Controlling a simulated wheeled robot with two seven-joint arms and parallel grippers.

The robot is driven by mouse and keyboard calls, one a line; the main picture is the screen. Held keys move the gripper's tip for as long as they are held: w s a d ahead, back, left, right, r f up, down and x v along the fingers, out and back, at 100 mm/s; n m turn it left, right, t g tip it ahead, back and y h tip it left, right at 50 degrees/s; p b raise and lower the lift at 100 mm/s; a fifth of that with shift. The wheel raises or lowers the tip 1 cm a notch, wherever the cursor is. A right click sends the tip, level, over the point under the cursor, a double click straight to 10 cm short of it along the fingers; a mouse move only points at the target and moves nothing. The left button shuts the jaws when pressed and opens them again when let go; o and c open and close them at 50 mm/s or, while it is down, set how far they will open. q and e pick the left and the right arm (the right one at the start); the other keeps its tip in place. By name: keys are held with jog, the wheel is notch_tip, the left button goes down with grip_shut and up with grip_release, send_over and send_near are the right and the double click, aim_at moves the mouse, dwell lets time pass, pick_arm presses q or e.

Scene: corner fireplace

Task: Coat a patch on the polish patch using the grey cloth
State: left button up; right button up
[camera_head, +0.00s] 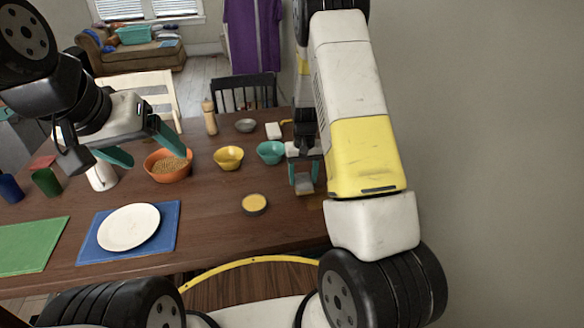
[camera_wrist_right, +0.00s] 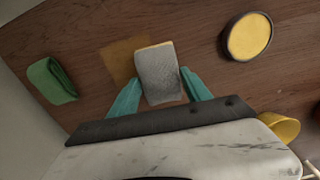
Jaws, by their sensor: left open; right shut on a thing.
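My right gripper (camera_head: 305,174) is shut on the grey cloth (camera_head: 304,186), a small block-like pad. In the right wrist view the grey cloth (camera_wrist_right: 158,78) sits between the teal fingers, with a yellow tint along its far edge. The polish patch (camera_wrist_right: 121,60) is a yellow-brown square on the wood, partly hidden behind the cloth. I cannot tell whether the cloth touches it. A round dark tin with yellow contents (camera_head: 254,203) stands left of the cloth; the tin also shows in the right wrist view (camera_wrist_right: 249,37). My left gripper (camera_head: 142,147) is open and empty above the table's left side.
An orange bowl (camera_head: 167,166) of grains, a yellow bowl (camera_head: 228,158) and a teal bowl (camera_head: 270,152) stand behind the tin. A white plate (camera_head: 128,227) lies on a blue mat (camera_head: 172,238). A folded green cloth (camera_wrist_right: 51,80) lies near the patch. A wall bounds the right.

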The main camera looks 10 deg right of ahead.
jog(key=shift+r, duration=1.35)
